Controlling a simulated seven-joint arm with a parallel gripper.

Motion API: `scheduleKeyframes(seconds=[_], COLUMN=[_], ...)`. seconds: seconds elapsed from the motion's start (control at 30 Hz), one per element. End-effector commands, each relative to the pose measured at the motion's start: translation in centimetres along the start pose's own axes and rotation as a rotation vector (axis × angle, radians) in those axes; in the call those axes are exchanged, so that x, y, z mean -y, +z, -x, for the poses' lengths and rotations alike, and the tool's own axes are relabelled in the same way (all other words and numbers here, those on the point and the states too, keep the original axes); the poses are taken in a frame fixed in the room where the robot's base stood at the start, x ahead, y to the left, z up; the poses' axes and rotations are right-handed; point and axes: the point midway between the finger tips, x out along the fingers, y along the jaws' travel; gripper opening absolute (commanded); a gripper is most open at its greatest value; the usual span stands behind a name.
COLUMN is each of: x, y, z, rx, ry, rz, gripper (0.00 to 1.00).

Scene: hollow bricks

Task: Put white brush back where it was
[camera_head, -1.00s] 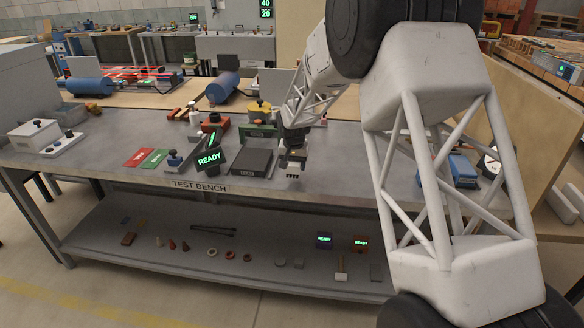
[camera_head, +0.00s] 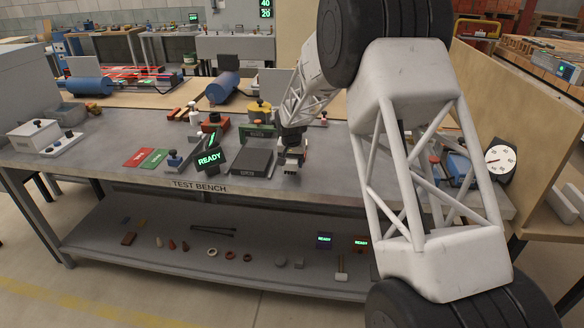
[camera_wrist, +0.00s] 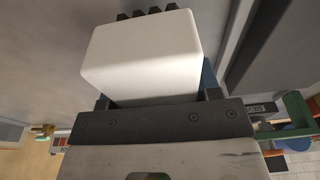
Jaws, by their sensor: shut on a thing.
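The white brush is a white block (camera_wrist: 145,52) with a few dark bristle tufts along its far edge in the wrist view. My gripper (camera_wrist: 160,100) is shut on it, with the dark jaws at the block's near end. In the head view my gripper (camera_head: 291,152) is over the front part of the test bench (camera_head: 330,182), right of a dark flat plate. The brush (camera_head: 291,167) shows small and pale below the jaws there. I cannot tell whether it touches the bench top.
Left of my gripper are the dark plate (camera_head: 251,162), a READY display (camera_head: 209,159), and red (camera_head: 139,156) and green (camera_head: 154,158) mats. A green block (camera_head: 258,131) and yellow container (camera_head: 259,110) stand behind. A dial gauge (camera_head: 500,161) stands at the right.

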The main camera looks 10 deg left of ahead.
Motion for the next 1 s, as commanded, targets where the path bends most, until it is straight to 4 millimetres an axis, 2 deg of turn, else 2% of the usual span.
scheduleKeyframes(seconds=[0.2, 0.7, 0.73, 0.87, 1.0], x=[0.0, 0.0, 0.0, 0.0, 0.0], y=[0.3, 0.4, 0.4, 0.4, 0.4], z=[-2.1, -2.6, -2.6, -2.6, -2.6], rx=[0.0, 0.0, 0.0, 0.0, 0.0], ry=[0.0, 0.0, 0.0, 0.0, 0.0], rz=[0.0, 0.0, 0.0, 0.0, 0.0], gripper=[0.31, 0.31, 0.62, 0.82, 0.83])
